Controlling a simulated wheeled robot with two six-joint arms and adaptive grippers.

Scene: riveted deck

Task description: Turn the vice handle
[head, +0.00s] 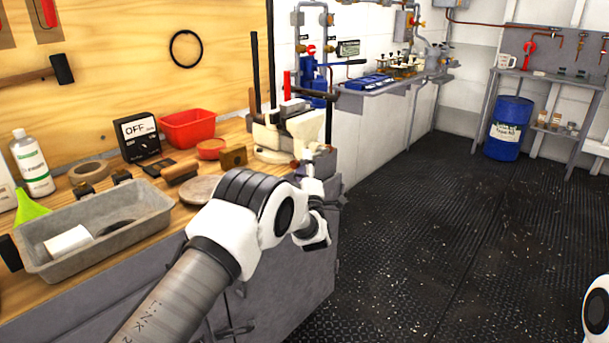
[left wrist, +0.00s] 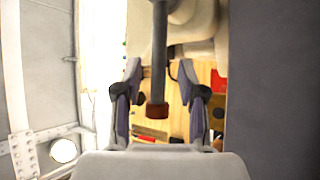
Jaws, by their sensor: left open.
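The cream vice (head: 285,135) stands at the right end of the wooden bench. In the left wrist view its body (left wrist: 195,25) is at the top, and the dark vice handle (left wrist: 159,60) reaches down from it to a reddish-brown end knob (left wrist: 157,110). My left gripper (head: 312,168) is at the vice's near side, partly hidden by my wrist. In the left wrist view my left gripper (left wrist: 159,72) is open, with one finger on each side of the handle and gaps visible. Whether it touches the handle elsewhere cannot be told. My right gripper is out of view.
The bench holds a grey tray (head: 32,268), a red bin (head: 188,125), a black meter (head: 137,135), a wooden block (head: 233,156) and a round disc (head: 200,190) near my left arm. The dark floor (head: 440,230) to the right is clear. A blue drum (head: 508,128) stands far back.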

